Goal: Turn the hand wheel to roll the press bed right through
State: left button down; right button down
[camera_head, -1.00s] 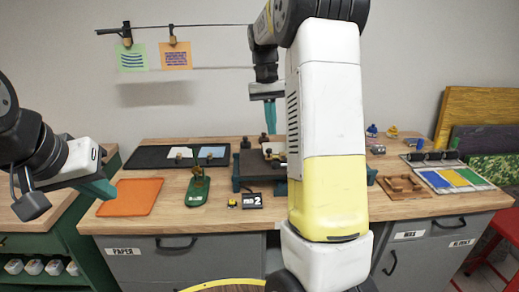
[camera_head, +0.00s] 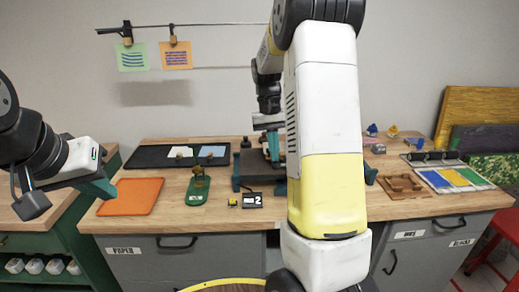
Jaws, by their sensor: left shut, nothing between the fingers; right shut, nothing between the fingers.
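The small dark press (camera_head: 245,166) stands on the wooden bench, partly covered by my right arm. No hand wheel can be made out; my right arm hides the right part of the press. My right gripper (camera_head: 273,152) is shut and empty, pointing down with its teal fingertips low over or at the press; I cannot tell whether they touch it. My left gripper (camera_head: 106,190) is shut and empty at the left, over the front left edge of the bench.
A brown wooden piece (camera_head: 402,186) and a colour tray (camera_head: 452,178) lie right.

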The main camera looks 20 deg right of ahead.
jog(key=shift+a+f, duration=0.1)
jog(key=shift+f, duration=0.05)
jog(key=shift+a+f+h, duration=0.2)
jog(key=shift+f+h, duration=0.5)
jog(key=shift+f, duration=0.05)
notch_tip(320, 180, down, 8)
jog(key=d+g+h, duration=0.1)
jog(key=g+h, duration=0.1)
jog(key=h, duration=0.5)
jog(key=shift+d+f+m, duration=0.2)
jog(key=shift+f+m, duration=0.05)
jog(key=shift+m, duration=0.15)
jog(key=shift+s, duration=0.1)
jog(key=shift+r, duration=0.1)
